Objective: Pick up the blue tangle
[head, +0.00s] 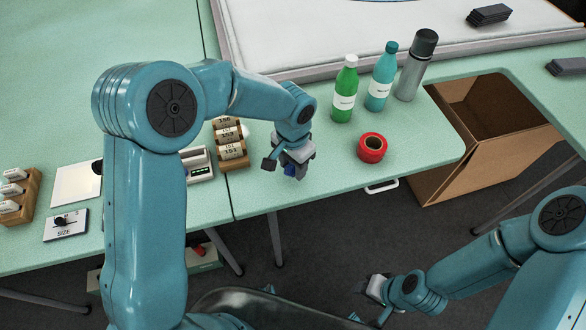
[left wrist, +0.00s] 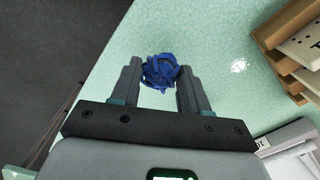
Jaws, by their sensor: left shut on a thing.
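The blue tangle (left wrist: 160,72) is a small round wad of dark blue strands. In the left wrist view it sits between the two fingers of my left gripper (left wrist: 161,86), which is shut on it. In the head view my left gripper (head: 291,168) points down at the table's front edge, and only a bit of the blue tangle (head: 290,171) shows below the fingers. I cannot tell whether the tangle touches the table. My right gripper (head: 372,290) is low at the bottom right, off the table; its finger opening is too small to tell.
A red tape roll (head: 371,148), a green bottle (head: 345,88), a teal bottle (head: 382,77) and a grey flask (head: 415,65) stand right of the left gripper. A wooden rack (head: 231,145) of labelled spools is close on its left. An open cardboard box (head: 480,130) stands at right.

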